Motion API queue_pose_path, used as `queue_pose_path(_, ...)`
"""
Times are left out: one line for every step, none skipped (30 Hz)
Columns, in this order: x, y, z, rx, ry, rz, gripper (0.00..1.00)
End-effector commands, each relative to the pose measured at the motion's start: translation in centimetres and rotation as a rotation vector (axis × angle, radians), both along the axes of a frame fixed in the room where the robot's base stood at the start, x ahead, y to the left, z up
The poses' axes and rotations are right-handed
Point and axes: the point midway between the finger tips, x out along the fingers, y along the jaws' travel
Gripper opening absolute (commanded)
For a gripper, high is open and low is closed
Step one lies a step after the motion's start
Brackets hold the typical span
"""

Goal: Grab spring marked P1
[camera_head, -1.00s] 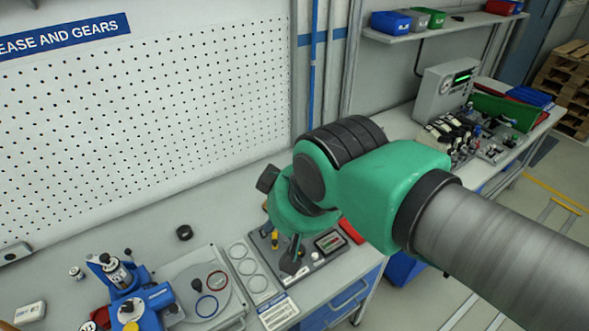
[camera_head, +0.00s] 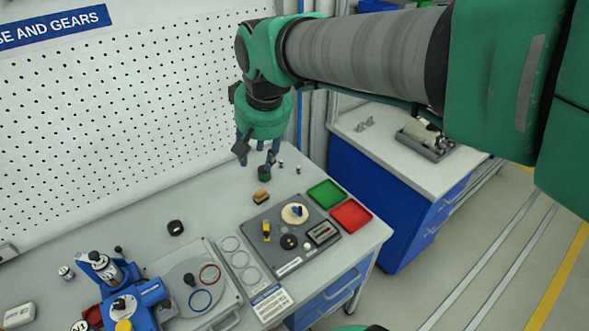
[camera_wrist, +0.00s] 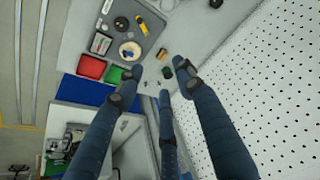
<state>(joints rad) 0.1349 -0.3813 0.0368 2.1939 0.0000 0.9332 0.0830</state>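No spring marked P1 can be made out; no such marking is readable. My gripper (camera_head: 259,156) points down above the back of the bench, with its fingers spread and nothing between them. In the wrist view my gripper (camera_wrist: 163,83) shows three blue-grey fingers apart. A small dark green round part (camera_head: 264,174) stands on the bench below the fingers; it also shows in the wrist view (camera_wrist: 181,64). Two tiny parts, a dark one (camera_head: 281,163) and a pale one (camera_head: 298,168), are right of it, too small to identify. Whether any finger touches the green part is unclear.
A tan block (camera_head: 262,196) lies in front of the green part. A grey fixture board (camera_head: 282,254) sits beside green (camera_head: 327,194) and red (camera_head: 351,216) trays. Blue tooling (camera_head: 141,303) is at left. The pegboard (camera_head: 150,120) rises close behind my gripper.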

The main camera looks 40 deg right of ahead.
Motion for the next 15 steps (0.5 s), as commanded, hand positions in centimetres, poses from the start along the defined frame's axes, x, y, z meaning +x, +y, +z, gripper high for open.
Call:
queue_pose_path(1.3, -0.7, -0.3, 0.004, 0.013, -0.017, 0.37)
queue_pose_path(2.0, -1.1, -0.4, 0.006, 0.019, -0.028, 0.37)
queue_pose_path(2.9, -1.7, -0.5, 0.009, 0.026, -0.041, 0.37)
queue_pose_path(3.6, -2.1, -0.7, 0.012, 0.033, -0.051, 0.37)
queue_pose_path(4.3, -2.5, -0.8, 0.013, 0.039, -0.06, 0.37)
queue_pose_path(5.2, -3.1, -1.0, 0.016, 0.046, -0.072, 0.37)
queue_pose_path(5.9, -3.5, -1.3, 0.019, 0.053, -0.082, 0.37)
queue_pose_path(6.5, -4.0, -1.4, 0.021, 0.058, -0.092, 0.37)
queue_pose_path(7.4, -4.6, -1.8, 0.025, 0.066, -0.105, 0.37)
queue_pose_path(8.1, -5.0, -2.0, 0.027, 0.071, -0.115, 0.37)
queue_pose_path(8.7, -5.5, -2.2, 0.029, 0.077, -0.124, 0.37)
queue_pose_path(9.6, -6.2, -2.6, 0.032, 0.085, -0.138, 0.37)
queue_pose_path(10.3, -6.7, -2.9, 0.034, 0.09, -0.148, 0.37)
queue_pose_path(10.9, -7.2, -3.2, 0.036, 0.096, -0.157, 0.37)
queue_pose_path(11.8, -7.9, -3.6, 0.039, 0.103, -0.17, 0.37)
